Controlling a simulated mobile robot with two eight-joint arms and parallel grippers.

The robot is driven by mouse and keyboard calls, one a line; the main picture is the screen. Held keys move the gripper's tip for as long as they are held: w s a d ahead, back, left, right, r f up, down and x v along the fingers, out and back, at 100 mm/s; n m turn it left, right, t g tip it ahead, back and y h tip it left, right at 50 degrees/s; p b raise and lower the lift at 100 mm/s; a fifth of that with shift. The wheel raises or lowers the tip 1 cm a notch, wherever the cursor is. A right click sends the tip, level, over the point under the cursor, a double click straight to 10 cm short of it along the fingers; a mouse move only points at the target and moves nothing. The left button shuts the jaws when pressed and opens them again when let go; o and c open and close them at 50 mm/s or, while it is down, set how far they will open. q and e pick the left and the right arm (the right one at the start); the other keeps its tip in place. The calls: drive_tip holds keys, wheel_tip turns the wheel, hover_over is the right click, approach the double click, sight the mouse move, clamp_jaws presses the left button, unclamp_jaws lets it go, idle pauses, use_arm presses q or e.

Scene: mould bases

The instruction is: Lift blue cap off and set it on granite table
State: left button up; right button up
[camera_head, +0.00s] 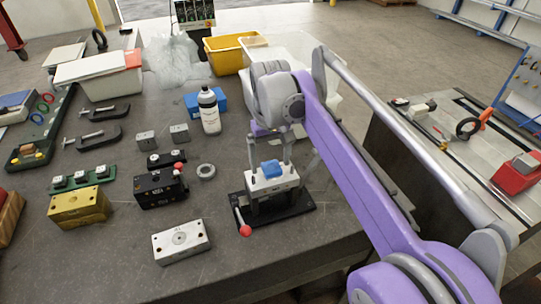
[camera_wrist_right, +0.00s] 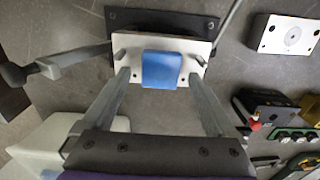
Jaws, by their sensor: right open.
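The blue cap (camera_head: 270,168) sits on a pale plate (camera_head: 259,187) on top of a black-based fixture (camera_head: 294,207). In the right wrist view the blue cap (camera_wrist_right: 161,70) lies between the fingers, near the middle of the plate (camera_wrist_right: 139,46). My right gripper (camera_head: 269,156) reaches down over the fixture, open, with one finger on each side of the cap. In the wrist view I see gaps between the fingers (camera_wrist_right: 159,80) and the cap's sides. The granite table (camera_head: 110,240) is dark grey. My left gripper is not in view.
A red-knobbed lever (camera_head: 244,230) stands at the fixture's front left. A pale steel block (camera_head: 181,242), a black mould block (camera_head: 160,188) and a steel ring (camera_head: 206,171) lie left of it. A white bottle (camera_head: 209,112) stands behind.

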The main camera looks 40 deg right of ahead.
drive_tip(key=c, duration=1.4)
drive_tip(key=shift+r+p, duration=0.75)
drive_tip(key=shift+r, duration=0.3)
